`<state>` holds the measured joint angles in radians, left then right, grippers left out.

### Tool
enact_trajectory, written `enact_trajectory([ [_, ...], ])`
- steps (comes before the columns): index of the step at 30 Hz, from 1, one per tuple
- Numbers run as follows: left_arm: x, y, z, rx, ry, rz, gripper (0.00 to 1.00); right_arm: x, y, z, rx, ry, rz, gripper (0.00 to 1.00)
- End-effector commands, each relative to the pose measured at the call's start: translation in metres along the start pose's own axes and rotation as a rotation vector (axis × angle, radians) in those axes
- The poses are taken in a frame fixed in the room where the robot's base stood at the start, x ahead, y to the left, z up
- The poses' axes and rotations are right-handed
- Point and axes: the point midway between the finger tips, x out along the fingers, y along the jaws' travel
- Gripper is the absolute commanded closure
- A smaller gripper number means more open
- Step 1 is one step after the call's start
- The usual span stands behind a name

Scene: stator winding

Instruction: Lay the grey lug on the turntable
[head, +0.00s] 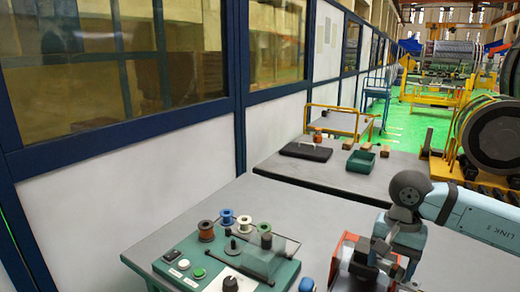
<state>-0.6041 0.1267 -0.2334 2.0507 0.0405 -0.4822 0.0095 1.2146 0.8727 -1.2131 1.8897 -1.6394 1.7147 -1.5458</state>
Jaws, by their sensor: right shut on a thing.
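My right arm comes in from the right edge, and its gripper (372,264) points down at the bottom of the head view. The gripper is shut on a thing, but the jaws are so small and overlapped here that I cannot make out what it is. I cannot pick out the grey lug or the turntable. A red and dark unit (346,258) stands right at the gripper, partly covered by it; I cannot tell whether they touch. My left gripper is not in view.
A green control box (212,262) with buttons, a knob and several wire spools stands left of the gripper on the grey table (160,225). A clear guard (272,257) rises beside the spools. A second table behind holds a green bin (361,161) and a black case (306,152).

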Motion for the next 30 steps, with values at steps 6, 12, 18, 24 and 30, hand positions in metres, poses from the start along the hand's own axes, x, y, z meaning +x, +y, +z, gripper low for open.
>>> enact_trajectory([
  [6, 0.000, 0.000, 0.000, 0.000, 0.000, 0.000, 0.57, 0.007, -0.003, 0.030, -0.429, 0.002, 0.052, 0.61],
  [12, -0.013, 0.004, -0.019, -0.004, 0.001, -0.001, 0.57, -0.002, -0.003, 0.046, -0.622, -0.002, 0.074, 0.61],
  [18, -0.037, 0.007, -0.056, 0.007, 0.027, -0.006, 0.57, -0.015, -0.002, 0.052, -0.625, -0.004, 0.072, 0.61],
  [24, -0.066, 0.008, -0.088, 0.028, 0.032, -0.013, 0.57, -0.030, 0.003, 0.061, -0.624, -0.004, 0.071, 0.61],
  [30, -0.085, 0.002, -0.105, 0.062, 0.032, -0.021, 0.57, -0.036, 0.009, 0.067, -0.616, -0.002, 0.072, 0.61],
])
